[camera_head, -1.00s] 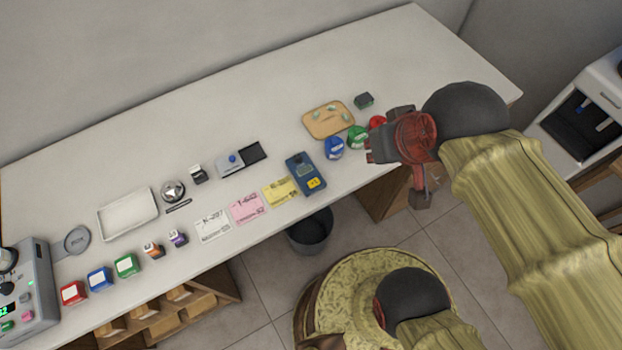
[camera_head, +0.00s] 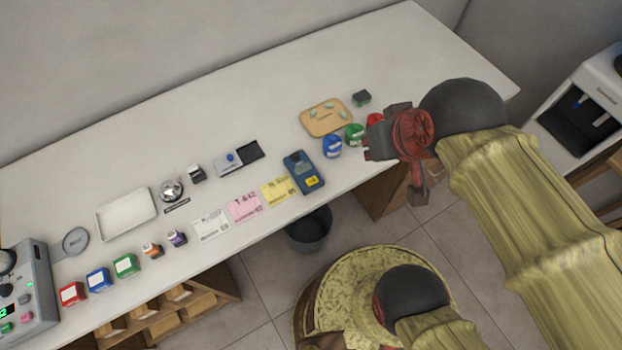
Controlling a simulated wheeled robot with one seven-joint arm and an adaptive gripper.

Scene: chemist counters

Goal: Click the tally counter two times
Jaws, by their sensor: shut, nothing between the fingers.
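A small round silver device (camera_head: 171,190) lies on the counter, left of the middle; it looks like the tally counter, but it is too small to be sure. A small dark and white device (camera_head: 197,173) stands just behind and right of it. My gripper (camera_head: 368,148) is at the right, above the counter's front edge, beside the coloured round containers. Its fingers point left, shut and empty, far from the silver device. It partly hides the red container (camera_head: 376,120).
Blue (camera_head: 332,146) and green (camera_head: 355,134) containers are close to my gripper. A dark blue device (camera_head: 304,172), paper slips (camera_head: 244,207), a white tray (camera_head: 127,214) and small coloured boxes (camera_head: 98,279) line the counter (camera_head: 300,75). Its back is clear. A bin (camera_head: 309,230) stands below.

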